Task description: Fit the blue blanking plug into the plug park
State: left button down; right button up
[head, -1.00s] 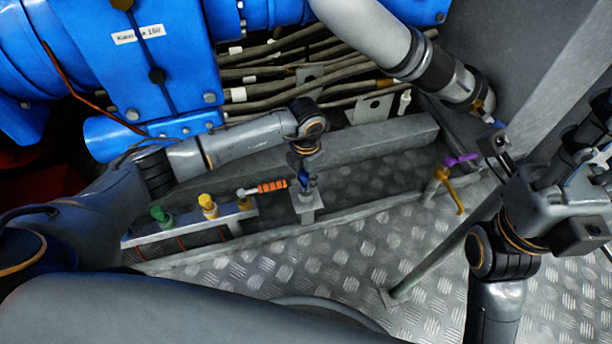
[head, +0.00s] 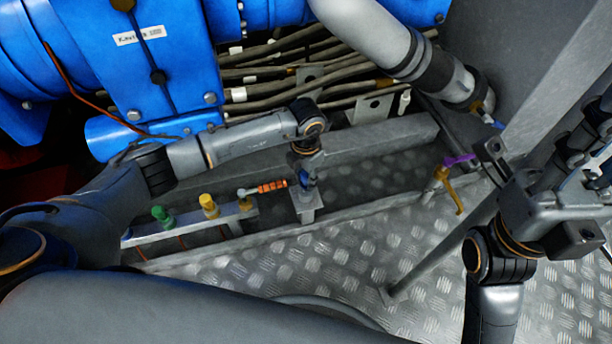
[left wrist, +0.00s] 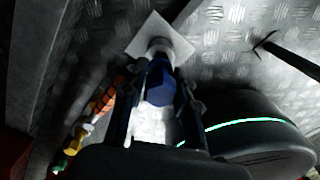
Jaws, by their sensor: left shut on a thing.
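My left gripper (head: 306,176) points down over a grey post with a small square plate (head: 307,212). It is shut on the blue blanking plug (head: 306,182), which is mostly hidden by the fingers in the head view. In the left wrist view the blue plug (left wrist: 159,84) sits between the two fingers, in line with a round stub on the pale square plate (left wrist: 180,42). I cannot tell whether plug and stub touch or how deep the plug sits. My right gripper (head: 548,200) is at the right edge, away from the post; its fingertips are unclear.
Left of the post is a rail (head: 185,229) with a green plug (head: 162,216), a yellow plug (head: 209,205) and an orange ribbed piece (head: 272,186) close to my left gripper. The chequered floor (head: 330,260) in front is mostly clear.

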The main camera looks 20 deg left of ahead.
pick_arm(q)
jog(key=shift+f, duration=0.5)
dwell(0.4)
jog(key=shift+f+b, duration=0.25)
jog(key=shift+b, duration=0.2)
jog(key=shift+f+b, duration=0.45)
jog(key=shift+f, duration=0.3)
jog(key=c, duration=0.9)
grip_release()
jog(key=shift+c, duration=0.2)
jog(key=shift+r, duration=0.15)
notch_tip(320, 180, up, 11)
jog(key=shift+w, duration=0.1)
jog(key=shift+r, duration=0.4)
